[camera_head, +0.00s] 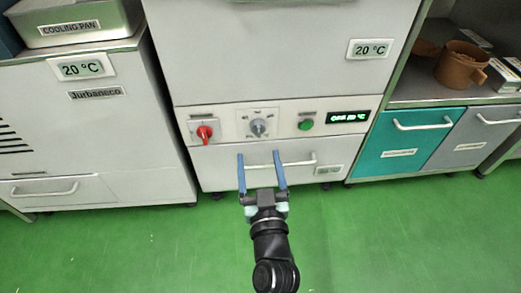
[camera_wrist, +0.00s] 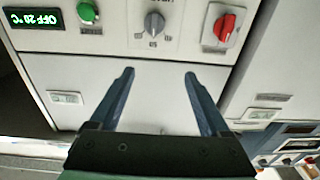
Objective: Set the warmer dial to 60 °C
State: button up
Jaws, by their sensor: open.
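The warmer's control panel is on the front of the middle cabinet. A grey dial (camera_head: 258,127) sits between a red knob (camera_head: 204,132) on the left and a green button (camera_head: 305,125) on the right. The green-lit display (camera_head: 348,117) seems to read OFF 20 °C. In the wrist view the panel appears upside down, with the grey dial (camera_wrist: 154,24) at top centre. My gripper (camera_head: 262,156) is open and empty, its blue fingers below the dial in the picture. In the wrist view the gripper (camera_wrist: 158,72) has nothing between its fingers, and the dial lies beyond the tips.
A drawer handle (camera_head: 300,162) crosses the cabinet below the panel, near my fingers. A cooling unit (camera_head: 95,130) stands at left with a pan (camera_head: 75,30) on top. Teal (camera_head: 408,140) and grey drawers and a brown jug (camera_head: 458,66) are at right. The green floor is clear.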

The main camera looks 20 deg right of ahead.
aim_at(259, 133)
notch_tip(259, 133, down, 4)
jog(key=d, duration=0.1)
jog(key=b+x, duration=0.1)
jog(key=x, duration=0.5)
jog(key=b+x, duration=0.2)
jog(key=x, duration=0.4)
jog(key=shift+d+f, duration=0.2)
jog(key=shift+f, duration=0.1)
grip_shut()
